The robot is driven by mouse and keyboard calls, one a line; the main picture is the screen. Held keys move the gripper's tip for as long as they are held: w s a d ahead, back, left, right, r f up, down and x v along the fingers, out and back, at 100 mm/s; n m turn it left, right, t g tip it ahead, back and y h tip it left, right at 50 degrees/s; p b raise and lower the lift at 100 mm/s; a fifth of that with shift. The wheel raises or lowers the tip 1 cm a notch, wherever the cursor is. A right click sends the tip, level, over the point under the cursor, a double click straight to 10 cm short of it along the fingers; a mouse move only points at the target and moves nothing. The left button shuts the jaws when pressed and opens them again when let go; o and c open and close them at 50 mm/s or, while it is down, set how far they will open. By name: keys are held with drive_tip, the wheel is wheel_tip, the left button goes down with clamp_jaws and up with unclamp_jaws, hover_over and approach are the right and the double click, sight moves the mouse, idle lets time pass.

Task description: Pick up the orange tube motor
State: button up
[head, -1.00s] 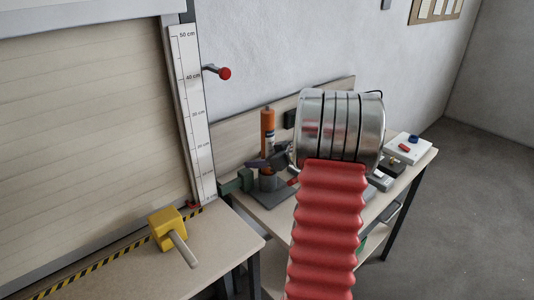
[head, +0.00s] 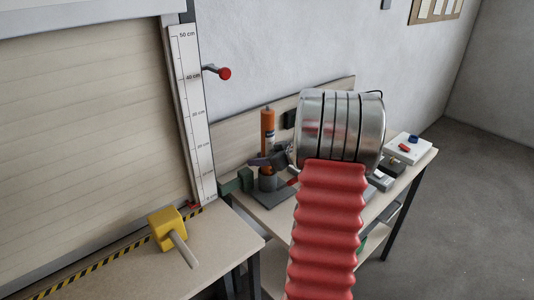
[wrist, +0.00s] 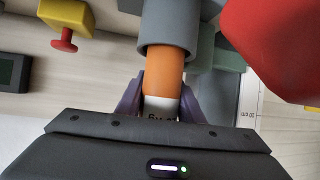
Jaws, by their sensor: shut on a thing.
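The orange tube motor (head: 267,124) stands upright in a grey holder (head: 268,181) on the bench at the back. In the wrist view the orange tube (wrist: 163,78) runs into the grey collar (wrist: 168,24), and a white label with dark print shows near my jaws. My gripper (head: 268,161) is at the tube's lower part, just above the holder. In the wrist view my purple fingers (wrist: 160,101) lie on both sides of the tube and are shut on it. The tube's lower end is hidden inside the holder.
A yellow block with a grey handle (head: 170,230) lies on the front bench. A measuring strip (head: 192,115) and a red-tipped peg (head: 223,73) are left of the tube. A white box (head: 408,148) stands at the bench's right end.

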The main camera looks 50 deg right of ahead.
clamp_jaws()
drive_tip(key=shift+r, duration=0.15)
idle(0.4)
wheel_tip(320, 180, up, 10)
idle(0.6)
idle(0.5)
